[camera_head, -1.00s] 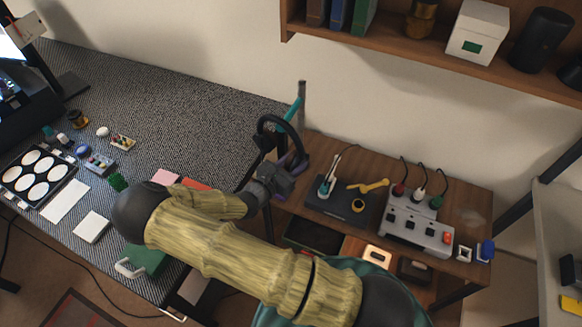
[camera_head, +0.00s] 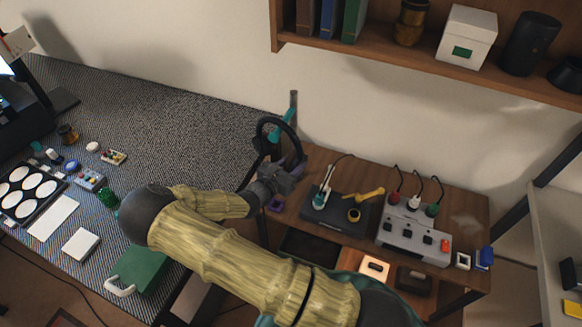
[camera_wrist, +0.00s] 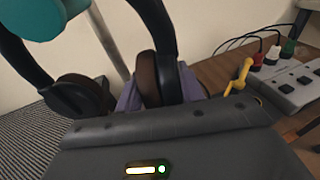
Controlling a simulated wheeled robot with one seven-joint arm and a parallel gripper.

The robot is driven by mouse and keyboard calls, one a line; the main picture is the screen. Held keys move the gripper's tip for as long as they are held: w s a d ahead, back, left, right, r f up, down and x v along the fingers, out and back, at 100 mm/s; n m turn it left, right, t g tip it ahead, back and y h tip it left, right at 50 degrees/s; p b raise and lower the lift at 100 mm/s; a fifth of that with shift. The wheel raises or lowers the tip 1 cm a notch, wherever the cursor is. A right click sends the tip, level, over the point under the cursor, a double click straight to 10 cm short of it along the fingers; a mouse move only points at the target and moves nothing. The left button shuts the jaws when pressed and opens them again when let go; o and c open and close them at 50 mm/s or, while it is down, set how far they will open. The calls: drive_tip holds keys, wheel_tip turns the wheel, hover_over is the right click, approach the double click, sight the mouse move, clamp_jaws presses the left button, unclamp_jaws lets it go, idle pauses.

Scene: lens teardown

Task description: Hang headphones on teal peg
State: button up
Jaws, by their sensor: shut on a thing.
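The black headphones (camera_head: 299,143) are held up near the wall, with the band arching upward. My gripper (camera_head: 283,168) has purple fingers and is shut on them. In the wrist view the gripper (camera_wrist: 158,98) holds the brown-padded ear cup (camera_wrist: 150,78), while the other ear cup (camera_wrist: 78,96) hangs at left. The teal peg (camera_head: 281,131) sticks out from a grey upright post (camera_head: 293,102). Its rounded end (camera_wrist: 48,18) crosses the left side of the band in the wrist view. The band's top is out of that view, and I cannot tell whether band and peg touch.
A wooden shelf (camera_head: 400,62) hangs above right. A patterned desk (camera_head: 170,120) with small items is at left.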

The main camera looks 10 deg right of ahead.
drive_tip(key=shift+w+d+f, duration=0.25)
drive_tip(key=shift+w+f, duration=0.15)
drive_tip(key=shift+f, duration=0.2)
idle(0.4)
drive_tip(key=o, duration=1.2)
drive_tip(key=b+v, duration=0.2)
drive_tip(key=v, duration=1.5)
drive_tip(key=shift+s+a+b, duration=0.15)
drive_tip(key=shift+s+b, duration=0.1)
drive_tip(key=shift+b, duration=0.05)
